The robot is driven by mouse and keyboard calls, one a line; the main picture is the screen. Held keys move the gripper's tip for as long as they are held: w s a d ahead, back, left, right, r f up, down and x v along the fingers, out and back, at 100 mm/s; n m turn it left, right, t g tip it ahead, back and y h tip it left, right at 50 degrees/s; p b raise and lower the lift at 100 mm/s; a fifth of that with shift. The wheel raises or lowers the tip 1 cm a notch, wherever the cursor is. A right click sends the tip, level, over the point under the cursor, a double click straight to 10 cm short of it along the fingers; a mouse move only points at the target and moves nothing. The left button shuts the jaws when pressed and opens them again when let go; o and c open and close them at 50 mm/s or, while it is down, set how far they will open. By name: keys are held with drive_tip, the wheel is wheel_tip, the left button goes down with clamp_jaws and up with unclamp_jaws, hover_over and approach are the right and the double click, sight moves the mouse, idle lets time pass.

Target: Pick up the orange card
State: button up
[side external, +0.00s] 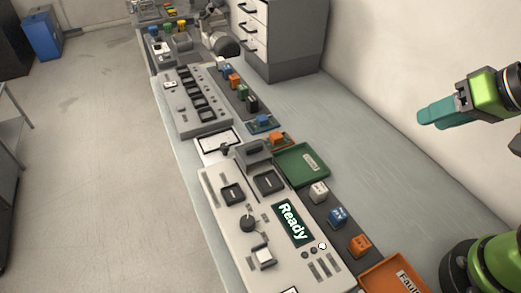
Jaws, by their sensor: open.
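A small orange card (289,146) with an orange block on it lies on the bench between the green tray and the blue card. It is small in this view and partly covered by its block. My gripper (424,117) has teal fingers and is up at the right, well apart from the card, near the wall. It is open and holds nothing that I can see.
A panel with a "Ready" screen (292,222) fills the near bench. Beside it are a green tray (300,166), white, blue and orange blocks (360,245) and an orange "Fault" tray (380,277). A blue card (270,127) lies beyond. Grey bench at right is clear.

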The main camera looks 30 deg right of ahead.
drive_tip(key=o, duration=0.4)
drive_tip(key=shift+c, duration=0.2)
drive_tip(key=n+g+h, duration=0.2)
drive_tip(key=n+g, duration=0.1)
drive_tip(key=n, duration=0.1)
hover_over(278, 137)
drive_tip(key=s, duration=0.6)
wheel_tip(278, 137, down, 8)
drive_tip(key=x, duration=1.6)
drive_tip(key=shift+s, duration=0.1)
